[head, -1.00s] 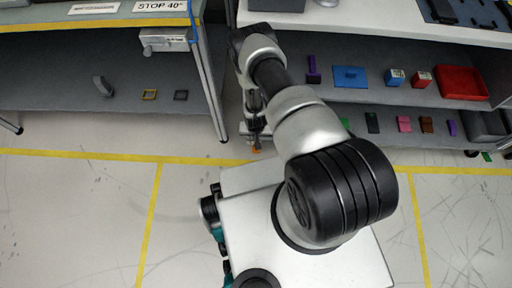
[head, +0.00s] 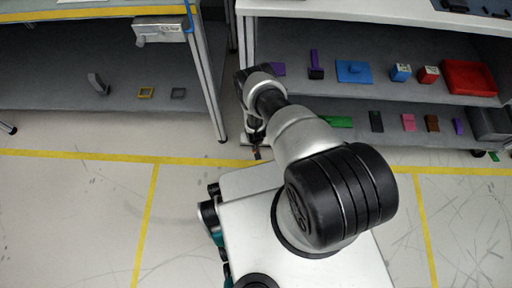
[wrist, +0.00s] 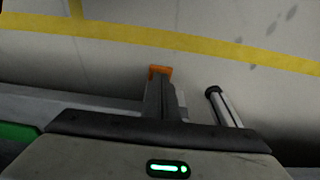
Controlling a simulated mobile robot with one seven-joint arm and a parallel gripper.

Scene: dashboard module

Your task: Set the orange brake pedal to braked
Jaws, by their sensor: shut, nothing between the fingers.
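The orange brake pedal (wrist: 160,71) shows in the wrist view as a small orange patch just past the tips of my gripper (wrist: 160,82). The fingers are closed together and overlap the pedal's near side, hiding most of it. Whether they touch it cannot be told. In the head view my gripper (head: 257,148) points down by the foot of the right shelf unit, and the pedal is barely distinguishable there. How far the pedal is pressed cannot be seen.
A metal post with a black foot (wrist: 222,105) stands right of the fingers in the wrist view. The right shelf unit's lower shelf (head: 350,121) is close to my arm. Floor with yellow tape (head: 100,157) is clear to the left.

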